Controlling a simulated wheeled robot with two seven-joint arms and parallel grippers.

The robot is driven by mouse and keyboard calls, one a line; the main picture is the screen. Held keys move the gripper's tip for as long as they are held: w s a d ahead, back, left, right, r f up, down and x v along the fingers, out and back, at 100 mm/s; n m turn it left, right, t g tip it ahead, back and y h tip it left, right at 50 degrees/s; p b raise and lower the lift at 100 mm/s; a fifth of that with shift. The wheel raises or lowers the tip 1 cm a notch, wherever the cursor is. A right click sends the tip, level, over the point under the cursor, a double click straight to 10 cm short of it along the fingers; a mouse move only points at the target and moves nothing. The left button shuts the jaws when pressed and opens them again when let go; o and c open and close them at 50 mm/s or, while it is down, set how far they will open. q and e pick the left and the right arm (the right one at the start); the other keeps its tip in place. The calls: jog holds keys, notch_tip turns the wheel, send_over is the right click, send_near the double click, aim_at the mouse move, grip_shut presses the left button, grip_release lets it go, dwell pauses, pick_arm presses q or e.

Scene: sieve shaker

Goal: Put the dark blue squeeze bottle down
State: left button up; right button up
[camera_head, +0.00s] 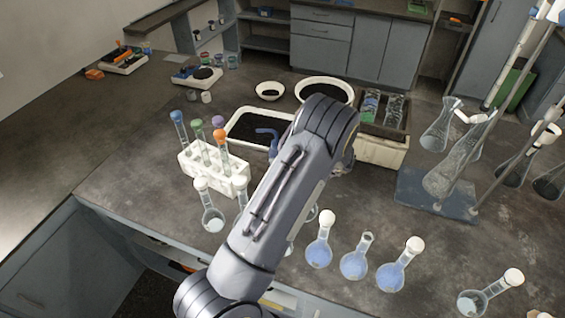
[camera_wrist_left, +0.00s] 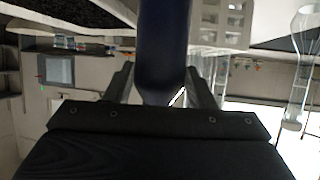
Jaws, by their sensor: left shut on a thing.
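The dark blue squeeze bottle (camera_wrist_left: 163,45) stands between the two fingers of my left gripper (camera_wrist_left: 163,88) in the left wrist view. The gripper is shut on it. In the head view only the bottle's bent blue spout (camera_head: 268,133) shows, in front of the white tray with dark contents (camera_head: 232,118). My left forearm hides the bottle's body and most of the gripper there. The bottle's base and its height above the bench cannot be told. My right gripper is not in view.
A white rack (camera_head: 190,168) with colour-capped tubes stands left of my arm. Round flasks (camera_head: 318,252) line the front. A white bowl (camera_head: 325,84) and a box of bottles (camera_head: 378,148) are behind; a blue stand base (camera_head: 420,190) is right.

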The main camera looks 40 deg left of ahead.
pick_arm(q)
notch_tip(320, 180, down, 4)
jog(key=shift+r, duration=0.25)
jog(key=shift+f+p, duration=0.2)
jog(key=shift+p, duration=0.1)
jog(key=shift+f, duration=0.2)
jog(key=o, duration=0.6)
jog(key=shift+r, duration=0.15)
